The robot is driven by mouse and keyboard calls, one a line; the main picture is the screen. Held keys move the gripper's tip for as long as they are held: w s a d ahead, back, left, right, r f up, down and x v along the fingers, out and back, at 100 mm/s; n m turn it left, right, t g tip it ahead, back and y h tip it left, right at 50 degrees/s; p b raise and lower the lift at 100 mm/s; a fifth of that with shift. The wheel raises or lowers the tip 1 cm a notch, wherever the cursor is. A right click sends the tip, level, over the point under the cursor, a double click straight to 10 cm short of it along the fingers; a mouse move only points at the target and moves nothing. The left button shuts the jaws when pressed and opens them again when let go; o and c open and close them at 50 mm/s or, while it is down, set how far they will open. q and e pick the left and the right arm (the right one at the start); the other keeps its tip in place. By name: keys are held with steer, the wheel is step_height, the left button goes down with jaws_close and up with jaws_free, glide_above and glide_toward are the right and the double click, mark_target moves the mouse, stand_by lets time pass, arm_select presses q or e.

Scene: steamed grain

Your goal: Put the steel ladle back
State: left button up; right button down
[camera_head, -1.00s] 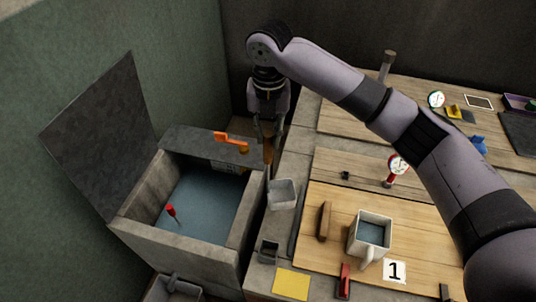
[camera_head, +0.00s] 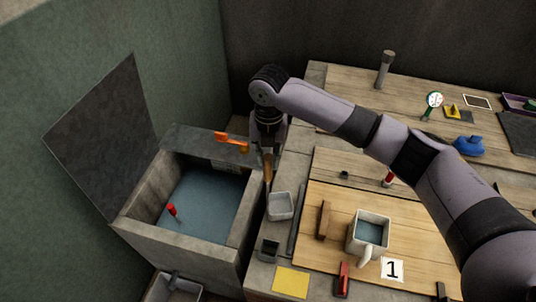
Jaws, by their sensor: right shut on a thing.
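My right gripper (camera_head: 268,148) points down between the open tank and the bench. It is shut on an upright brown handle (camera_head: 268,169), which I take to be the steel ladle's. The ladle's metal part cannot be made out. The handle's lower end is just behind a small grey square cup (camera_head: 280,205) at the bench's left edge; I cannot tell whether they touch. My left gripper is not in view.
The stone tank (camera_head: 182,243) holds blue water and a red-topped thermometer (camera_head: 172,210); its lid stands open at left. An orange tap-like part (camera_head: 231,141) sits on its back ledge.

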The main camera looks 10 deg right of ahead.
steer(key=shift+f, duration=0.4)
steer(key=c, duration=1.4)
jaws_free()
steer(key=shift+c, duration=0.2)
step_height(320, 180, up, 13)
steer(key=b, duration=0.2)
steer(key=shift+b, duration=0.4)
steer(key=shift+r, duration=0.1)
